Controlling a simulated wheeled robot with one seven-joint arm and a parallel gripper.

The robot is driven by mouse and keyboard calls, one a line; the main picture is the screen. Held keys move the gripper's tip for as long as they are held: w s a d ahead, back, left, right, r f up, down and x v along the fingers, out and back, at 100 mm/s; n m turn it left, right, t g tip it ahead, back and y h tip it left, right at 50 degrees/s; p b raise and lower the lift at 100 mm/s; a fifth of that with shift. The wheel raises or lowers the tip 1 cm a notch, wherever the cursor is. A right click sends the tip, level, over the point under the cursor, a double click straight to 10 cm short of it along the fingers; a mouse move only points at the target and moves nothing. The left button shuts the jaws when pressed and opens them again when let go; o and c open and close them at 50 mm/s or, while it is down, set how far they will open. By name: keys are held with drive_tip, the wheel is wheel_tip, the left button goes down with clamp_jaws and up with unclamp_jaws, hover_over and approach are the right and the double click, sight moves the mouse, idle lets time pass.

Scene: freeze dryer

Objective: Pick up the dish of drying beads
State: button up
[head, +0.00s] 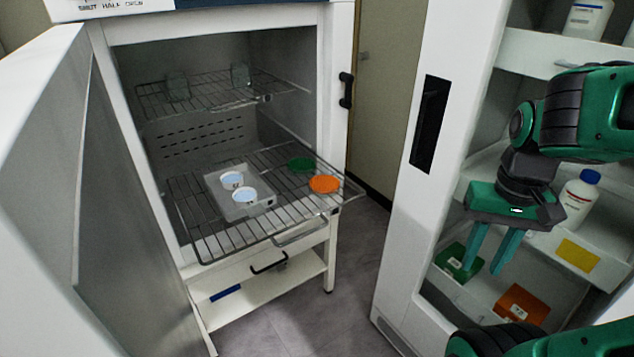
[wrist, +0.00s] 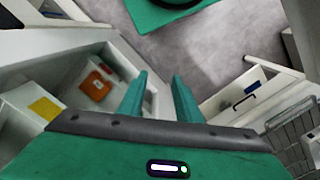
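A round orange dish (head: 325,184) and a round green dish (head: 301,164) lie at the right side of the pulled-out wire shelf (head: 210,247) of the open dryer. A white tray (head: 268,204) on the same shelf holds two white round dishes (head: 232,180). I cannot tell from the frames which of these holds drying beads; their contents are too small to read. My gripper (head: 482,270) is open and empty, fingers pointing down, in front of the cabinet shelves and well right of the wire shelf. Its fingers also show apart in the wrist view (wrist: 159,77).
The dryer door (head: 40,160) stands open at left. An open white cabinet at right holds a green box (head: 459,262), an orange box (head: 521,305), and a blue-capped bottle (head: 579,199). An upper wire rack (head: 215,90) is inside the dryer. Grey floor (head: 330,290) lies between.

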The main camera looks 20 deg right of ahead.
drive_tip(key=o, duration=0.9)
drive_tip(key=shift+s+r, duration=0.15)
drive_tip(key=shift+s, duration=0.15)
drive_tip(key=shift+c, duration=0.2)
drive_tip(key=o, duration=0.7)
drive_tip(key=w+a+f+n+t, duration=0.1)
drive_tip(key=w+n, duration=0.3)
drive_tip(key=w, duration=0.4)
drive_tip(key=shift+f+n, duration=0.3)
drive_tip(key=shift+f, duration=0.55)
drive_tip(key=n+t+y, duration=0.8)
drive_tip(key=n, duration=0.2)
approach(328, 182)
drive_tip(key=shift+x, duration=4.75)
